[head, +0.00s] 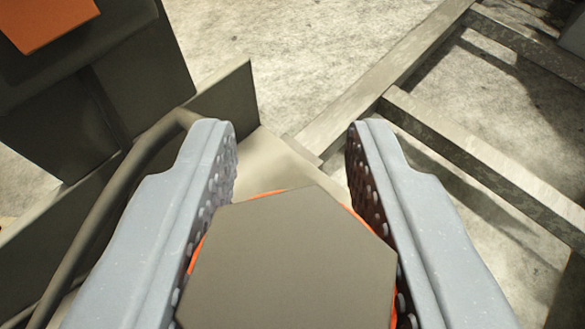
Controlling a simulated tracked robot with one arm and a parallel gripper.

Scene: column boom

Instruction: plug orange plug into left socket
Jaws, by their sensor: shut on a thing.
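My gripper (294,150) fills the lower middle of the head view, its two grey studded fingers on either side of a thing. It is shut on the orange plug (266,194), which shows only as thin orange edges around a dark grey hexagonal face (295,262). That face points toward the camera and hides most of the plug. The far end of the plug is hidden. I cannot make out a socket in this view.
A dark box-like structure (145,70) with an orange patch (45,22) stands at the upper left. A dark cable (110,200) curves up beside the left finger. Metal frame bars (480,150) cross the right side over a pale concrete floor (280,50).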

